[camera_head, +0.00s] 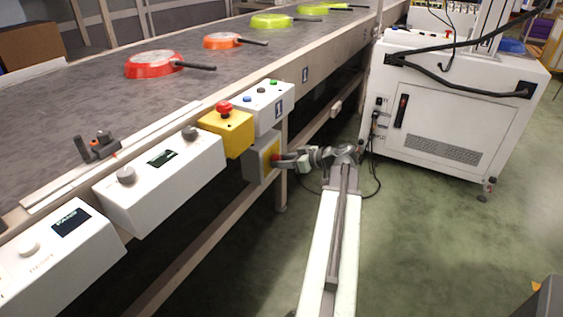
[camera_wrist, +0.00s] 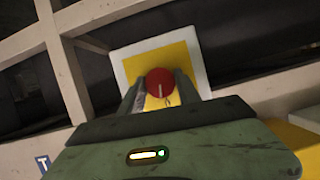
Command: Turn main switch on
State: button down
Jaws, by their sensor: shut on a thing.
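The main switch is a grey box (camera_head: 256,166) on the side of the conveyor, below the yellow emergency-stop box. Its yellow plate (camera_wrist: 190,60) and round red knob (camera_wrist: 160,77) show in the wrist view. My gripper (camera_head: 282,160) reaches the switch from the right. In the wrist view its fingers stand on both sides of the red knob and are shut on it. A small light mark shows on the knob between the fingers. The fingers hide the lower sides of the knob, and the knob's exact angle is hard to tell.
The yellow emergency-stop box (camera_head: 226,135) and a white button box (camera_head: 262,103) sit just above the switch. White control boxes (camera_head: 165,185) line the rail. Several pans, such as a red one (camera_head: 150,68), lie on the belt. A white cabinet (camera_head: 455,105) stands to the right.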

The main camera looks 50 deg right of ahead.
jog(key=shift+d+f+m+t+y+b, duration=0.15)
jog(key=shift+m+y+b, duration=0.9)
jog(key=shift+m, duration=0.65)
jog(key=shift+m+t+y+b, duration=0.1)
jog(key=shift+m+y+b, duration=0.8)
jog(key=shift+m+b, duration=0.6)
jog(key=shift+d+f+m+t+y+b, duration=0.15)
jog(key=shift+m+y+b, duration=0.8)
jog(key=shift+m, duration=0.95)
jog(key=shift+a+r, duration=0.1)
jog(key=c, duration=0.9)
grip_release()
jog(key=shift+o, duration=0.2)
